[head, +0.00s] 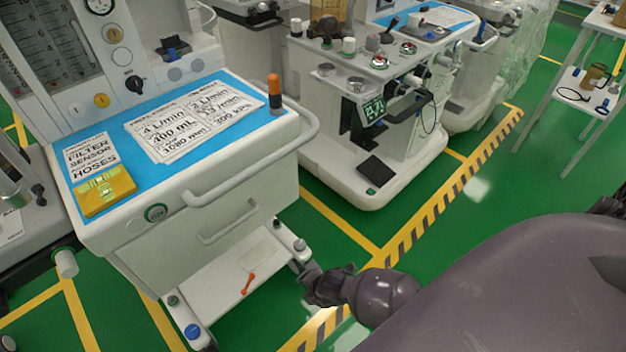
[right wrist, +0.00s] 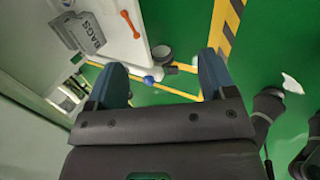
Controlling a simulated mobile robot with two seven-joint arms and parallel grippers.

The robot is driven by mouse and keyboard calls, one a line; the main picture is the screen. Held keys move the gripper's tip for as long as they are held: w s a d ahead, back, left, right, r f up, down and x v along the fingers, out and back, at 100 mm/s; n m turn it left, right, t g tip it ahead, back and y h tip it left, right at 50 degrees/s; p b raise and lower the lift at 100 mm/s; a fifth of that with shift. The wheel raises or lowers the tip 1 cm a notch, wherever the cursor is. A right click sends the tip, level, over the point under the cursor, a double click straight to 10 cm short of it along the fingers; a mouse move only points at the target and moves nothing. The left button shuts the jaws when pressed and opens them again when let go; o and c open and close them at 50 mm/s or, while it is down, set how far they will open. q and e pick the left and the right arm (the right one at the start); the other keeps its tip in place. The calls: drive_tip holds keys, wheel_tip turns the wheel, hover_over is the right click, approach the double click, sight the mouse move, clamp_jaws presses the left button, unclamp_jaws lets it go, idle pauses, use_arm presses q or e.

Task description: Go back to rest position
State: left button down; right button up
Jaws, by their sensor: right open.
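My right gripper (right wrist: 163,62) shows in the right wrist view with its two blue fingers wide apart. Nothing is held between them; green floor, yellow lines and a cart's corner show beyond. I cannot make out this gripper's fingers in the head view. My left gripper is in neither view. A dark jointed part of my own body shows at the lower middle of the head view, beside the near cart (head: 190,210).
The near cart's low white shelf (head: 215,295) carries an orange item (head: 248,284), also in the wrist view (right wrist: 130,25). A grey BAGS box (right wrist: 82,32) is beside it. A second cart (head: 365,185) stands behind. A white table (head: 570,90) is far right. Green floor lies between.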

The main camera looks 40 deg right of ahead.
idle(0.4)
drive_tip(key=w+a+r+m+t+y+p, duration=0.1)
drive_tip(key=a+r+m+t, duration=0.15)
drive_tip(key=r+m, duration=0.5)
drive_tip(key=w+a+r+m+t+y+p, duration=0.1)
drive_tip(key=a+r+m+t+p, duration=0.2)
drive_tip(key=r, duration=0.7)
drive_tip(key=s+d+r+m+t+h+p, duration=0.1)
drive_tip(key=s+d+r+m, duration=0.2)
drive_tip(key=s+r, duration=0.25)
drive_tip(key=s+d+r+m+t+p, duration=0.1)
drive_tip(key=s+d+r+m+p, duration=0.1)
drive_tip(key=s+r+m, duration=0.4)
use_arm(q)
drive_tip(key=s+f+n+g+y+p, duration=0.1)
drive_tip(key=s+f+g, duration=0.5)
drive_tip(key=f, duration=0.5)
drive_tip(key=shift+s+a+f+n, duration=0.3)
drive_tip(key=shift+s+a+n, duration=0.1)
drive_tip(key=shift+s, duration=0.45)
use_arm(e)
drive_tip(key=s+d+g+h, duration=0.1)
drive_tip(key=s+d+g, duration=0.1)
drive_tip(key=s, duration=0.6)
drive_tip(key=shift+s+d+n+h, duration=0.35)
drive_tip(key=shift+d+n, duration=0.1)
drive_tip(key=shift+d, duration=0.15)
drive_tip(key=shift+f, duration=0.1)
